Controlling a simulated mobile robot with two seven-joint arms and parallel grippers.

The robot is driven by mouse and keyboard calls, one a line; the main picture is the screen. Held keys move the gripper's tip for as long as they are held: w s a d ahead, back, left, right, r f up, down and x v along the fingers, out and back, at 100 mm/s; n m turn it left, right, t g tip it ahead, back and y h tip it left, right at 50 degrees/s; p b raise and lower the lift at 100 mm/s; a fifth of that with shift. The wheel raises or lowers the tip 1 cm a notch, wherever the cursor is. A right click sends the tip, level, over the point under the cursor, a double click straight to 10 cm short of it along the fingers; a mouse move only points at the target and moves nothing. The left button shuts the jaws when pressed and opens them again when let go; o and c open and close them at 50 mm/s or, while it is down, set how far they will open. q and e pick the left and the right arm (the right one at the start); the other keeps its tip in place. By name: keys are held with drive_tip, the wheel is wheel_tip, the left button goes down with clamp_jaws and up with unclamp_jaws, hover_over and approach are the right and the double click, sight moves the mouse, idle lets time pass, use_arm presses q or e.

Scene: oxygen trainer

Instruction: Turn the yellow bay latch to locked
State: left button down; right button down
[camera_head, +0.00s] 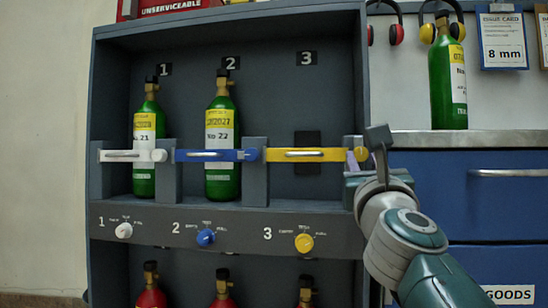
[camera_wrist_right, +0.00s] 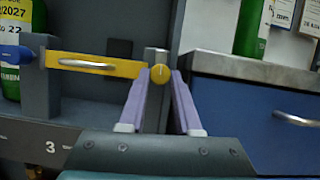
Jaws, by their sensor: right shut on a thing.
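The yellow bar (camera_head: 293,155) lies level across the front of bay 3, with a metal handle on it. The round yellow latch (camera_head: 360,154) is at its right end, on a grey post; it also shows in the right wrist view (camera_wrist_right: 160,74). My right gripper (camera_head: 372,160) comes from the right and is at this latch. In the wrist view its two lavender fingers (camera_wrist_right: 160,82) stand on either side of the latch, shut on it. The fingers are partly hidden in the head view. My left gripper is not in view.
Bay 3 is empty; green cylinders stand in bay 1 (camera_head: 144,128) and bay 2 (camera_head: 220,128) behind white and blue bars. A yellow knob (camera_head: 304,242) sits below bay 3. A counter (camera_head: 490,138) with another green cylinder (camera_head: 447,85) is close on the right.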

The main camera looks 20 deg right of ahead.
drive_tip(key=shift+r+n+y+p, duration=0.3)
drive_tip(key=shift+n+p, duration=0.4)
drive_tip(key=shift+n, duration=0.2)
drive_tip(key=n+y+p, duration=0.2)
drive_tip(key=n+p, duration=0.3)
drive_tip(key=n, duration=0.1)
drive_tip(key=n+y+p, duration=0.3)
drive_tip(key=n+p, duration=0.2)
drive_tip(key=p, duration=0.1)
drive_tip(key=r+n+y+p, duration=0.1)
drive_tip(key=n+y+p, duration=0.1)
drive_tip(key=n+p, duration=0.3)
drive_tip(key=shift+s+d+n+g+y, duration=0.3)
drive_tip(key=shift+d+n+g, duration=0.1)
drive_tip(key=shift+n, duration=0.4)
drive_tip(key=shift+f+n+g+p, duration=0.2)
drive_tip(key=shift+n+g+p, duration=0.2)
drive_tip(key=shift+n+p, duration=0.85)
drive_tip(key=c, duration=0.6)
unclamp_jaws()
